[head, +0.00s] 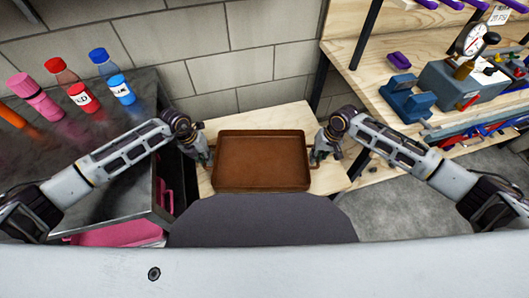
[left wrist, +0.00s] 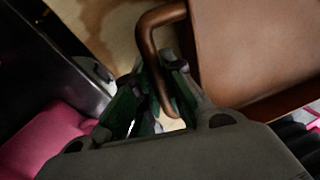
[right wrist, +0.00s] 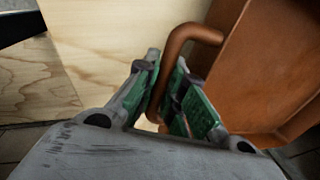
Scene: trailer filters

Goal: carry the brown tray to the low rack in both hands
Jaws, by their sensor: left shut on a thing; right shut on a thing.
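The brown tray (head: 262,162) is a shallow rectangular tray with a loop handle on each short side. It looks level and empty in the head view, over a light wooden surface that I take for the low rack (head: 270,119). I cannot tell whether it touches the wood. My left gripper (head: 206,157) is shut on the tray's left handle, which shows in the left wrist view (left wrist: 152,50). My right gripper (head: 317,155) is shut on the right handle, which shows in the right wrist view (right wrist: 172,70).
A dark metal table (head: 75,160) on the left carries a red bottle (head: 75,90), a blue bottle (head: 113,80) and a pink bottle (head: 35,95). A wooden workbench (head: 375,70) with a gauge device (head: 465,75) stands on the right. A block wall (head: 220,60) closes the back.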

